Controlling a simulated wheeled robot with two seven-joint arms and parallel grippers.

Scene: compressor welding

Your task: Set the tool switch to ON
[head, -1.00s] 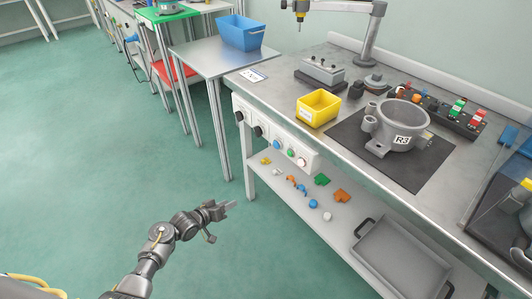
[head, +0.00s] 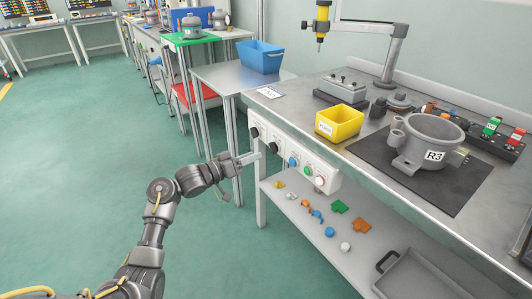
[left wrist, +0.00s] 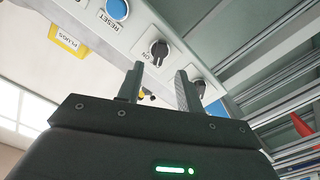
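A white control panel (head: 300,165) is on the front edge of the workbench. It carries two black rotary knobs, one at the far left (head: 254,132) and one nearer the buttons (head: 273,147). In the left wrist view, the knob beside the blue RESET button (left wrist: 117,9) is a black rotary switch (left wrist: 158,50) with a label reading ON; the other knob (left wrist: 200,87) is partly hidden by a finger. My left gripper (head: 257,157) is just in front of the panel. Its two fingers (left wrist: 158,86) are apart and empty, short of the switch. My right gripper is not in view.
Blue, green and whitish buttons (head: 307,170) sit to the right of the knobs. A lower shelf (head: 290,225) holds small coloured parts and a grey tray (head: 430,275). A yellow bin (head: 340,122) and the R3 housing (head: 430,140) stand on the bench. The floor at left is clear.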

